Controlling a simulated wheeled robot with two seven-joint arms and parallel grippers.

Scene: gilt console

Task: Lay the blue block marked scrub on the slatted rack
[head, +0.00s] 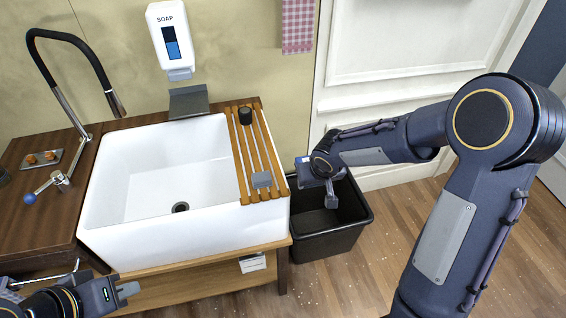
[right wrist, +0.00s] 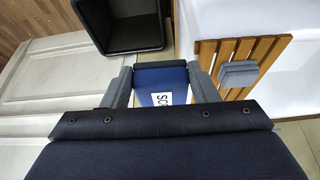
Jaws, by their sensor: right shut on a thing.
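The blue block (right wrist: 160,84), with a white label reading "SC" and the rest hidden, sits between the two grey fingers of my right gripper (right wrist: 160,90) in the right wrist view. In the head view my right gripper (head: 322,172) is over the black bin, just right of the rack; I cannot make out the block clearly there. The slatted wooden rack (head: 240,160) lies across the right side of the white sink; it also shows in the right wrist view (right wrist: 208,55). My left gripper (head: 127,291) is low at the left front, and its jaw opening is unclear.
A grey block (head: 262,180) lies on the rack's near end and a dark round pot (head: 245,117) stands at its far end. The middle slats are clear. A black bin (head: 340,240) stands right of the sink (head: 165,170). A tall faucet (head: 85,50) rises at the left.

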